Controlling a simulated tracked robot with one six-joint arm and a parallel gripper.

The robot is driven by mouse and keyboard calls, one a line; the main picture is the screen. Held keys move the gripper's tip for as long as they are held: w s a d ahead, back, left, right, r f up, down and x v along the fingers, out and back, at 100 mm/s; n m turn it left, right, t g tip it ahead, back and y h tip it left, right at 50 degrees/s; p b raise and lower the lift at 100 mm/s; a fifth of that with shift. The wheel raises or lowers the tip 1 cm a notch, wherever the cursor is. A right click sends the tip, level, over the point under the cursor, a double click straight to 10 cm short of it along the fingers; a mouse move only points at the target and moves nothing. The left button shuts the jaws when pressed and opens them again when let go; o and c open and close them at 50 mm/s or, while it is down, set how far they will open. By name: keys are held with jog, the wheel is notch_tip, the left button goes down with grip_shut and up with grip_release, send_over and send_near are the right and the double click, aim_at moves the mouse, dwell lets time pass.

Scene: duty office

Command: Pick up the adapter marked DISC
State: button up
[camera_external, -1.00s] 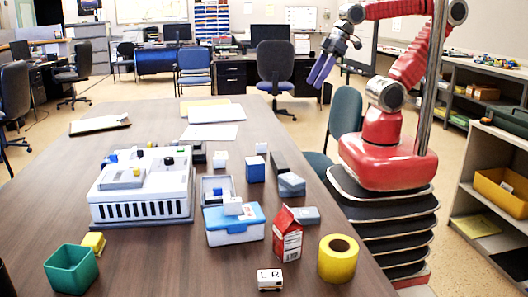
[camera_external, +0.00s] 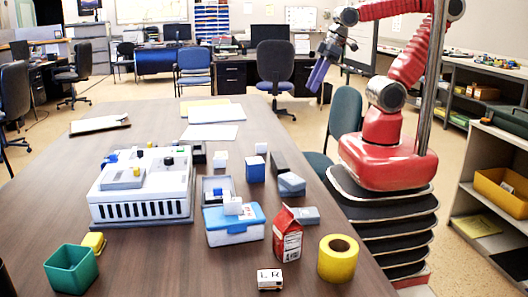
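No marking that reads DISC is legible in this view, so I cannot tell which piece is that adapter. Small blocks that could be adapters stand on the table: a white cube (camera_external: 220,160), a blue and white block (camera_external: 255,169), a grey-blue block (camera_external: 291,184) and a small white block (camera_external: 269,279) with black letters like "LR" at the front. My gripper (camera_external: 318,75) hangs in the air beyond the table's right side, well above and apart from these blocks. Its purple-blue fingers point down and overlap, so their opening is hidden. Nothing shows held in it.
A white slotted case (camera_external: 143,210), a blue-lidded box (camera_external: 235,236), a red carton (camera_external: 287,236), a yellow tape roll (camera_external: 338,258) and a green bin (camera_external: 71,270) crowd the brown table (camera_external: 190,268). Papers (camera_external: 211,132) lie at the back. A green chair (camera_external: 345,112) stands beside the table.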

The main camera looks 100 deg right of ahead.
jog(key=w+d+f+m+g, duration=0.2)
jog(key=w+d+f+g, duration=0.3)
jog(key=w+d+f, duration=0.9)
jog(key=n, duration=0.2)
send_over(261, 148)
jog(key=d, duration=0.1)
jog(key=shift+s+d+f, duration=0.15)
jog(key=shift+f, duration=0.35)
notch_tip(261, 148, down, 9)
jog(key=shift+r, duration=0.2)
